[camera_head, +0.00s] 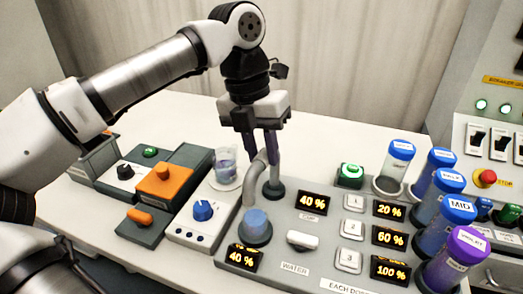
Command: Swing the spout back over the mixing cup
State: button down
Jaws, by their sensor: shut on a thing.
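The spout (251,184) is a grey bent pipe. It rises from a dark round base (273,189) on the grey panel, and its free end comes down towards the front left, close to a blue round-topped vessel (257,224) in a grey ring. A clear cup (226,168) with bluish-purple liquid stands on a round pad to the left of the spout, apart from it. The picture does not show which vessel is the mixing cup. My gripper (262,150) points down from above and is shut on the spout near its upper bend; the fingers partly hide the grip.
Displays, numbered buttons and a white handle (302,240) fill the panel's front. Several capped tubes (447,200) stand at the right. A blue-knobbed unit (203,211) and an orange-topped box (165,182) are at the left. The table (330,140) behind the panel is clear.

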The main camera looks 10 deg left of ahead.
jog(key=shift+d+r+n, duration=0.1)
jog(key=shift+d+n, duration=0.2)
jog(key=shift+n, duration=0.4)
jog(key=c, duration=1.1)
grip_release()
jog(key=shift+c, duration=0.2)
jog(key=shift+r, duration=0.1)
notch_tip(320, 180, up, 13)
jog(key=a+p, duration=0.2)
jog(key=p, duration=0.8)
jog(key=shift+a+r, duration=0.15)
jog(key=shift+a, duration=0.2)
